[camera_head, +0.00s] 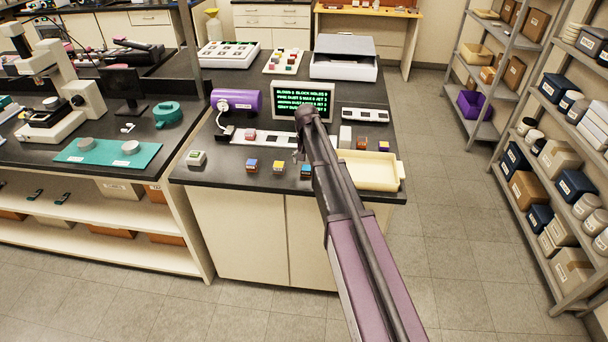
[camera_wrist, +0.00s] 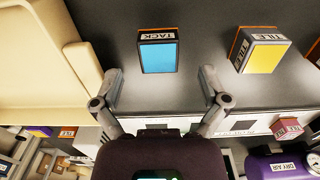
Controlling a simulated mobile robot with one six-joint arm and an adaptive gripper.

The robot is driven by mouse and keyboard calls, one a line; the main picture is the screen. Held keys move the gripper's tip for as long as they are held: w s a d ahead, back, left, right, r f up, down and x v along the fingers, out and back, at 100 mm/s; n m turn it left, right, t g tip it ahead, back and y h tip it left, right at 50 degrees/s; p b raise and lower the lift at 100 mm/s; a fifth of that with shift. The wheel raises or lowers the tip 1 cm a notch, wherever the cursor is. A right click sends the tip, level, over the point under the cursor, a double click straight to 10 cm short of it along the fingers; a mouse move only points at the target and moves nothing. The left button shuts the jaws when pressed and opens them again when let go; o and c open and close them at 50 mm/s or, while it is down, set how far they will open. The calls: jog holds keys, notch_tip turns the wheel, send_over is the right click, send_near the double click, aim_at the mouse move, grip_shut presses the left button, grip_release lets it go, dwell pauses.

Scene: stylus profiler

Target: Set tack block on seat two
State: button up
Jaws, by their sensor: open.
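The tack block (camera_wrist: 158,55) has a blue top and a TACK label. It stands on the dark bench top, and in the head view it (camera_head: 306,171) is the rightmost of the front row of blocks. My gripper (camera_wrist: 162,84) is open and empty. Its fingers point toward the tack block, which lies between their lines near the tips. In the head view my gripper (camera_head: 299,154) is partly hidden by my arm. A white seat strip (camera_head: 270,138) lies behind the block, with a pink block (camera_head: 250,134) at its left end. Seat numbers are not legible.
A yellow-topped tile block (camera_wrist: 262,55) stands beside the tack block, with another block (camera_head: 252,165) farther left. A cream tray (camera_head: 397,172) is at the right front corner. A screen (camera_head: 303,100) and purple dry-air cylinder (camera_head: 236,100) stand behind the strip.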

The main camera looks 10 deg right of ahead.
jog(key=shift+f+b, duration=1.1)
jog(key=shift+f, duration=0.3)
jog(key=c, duration=1.1)
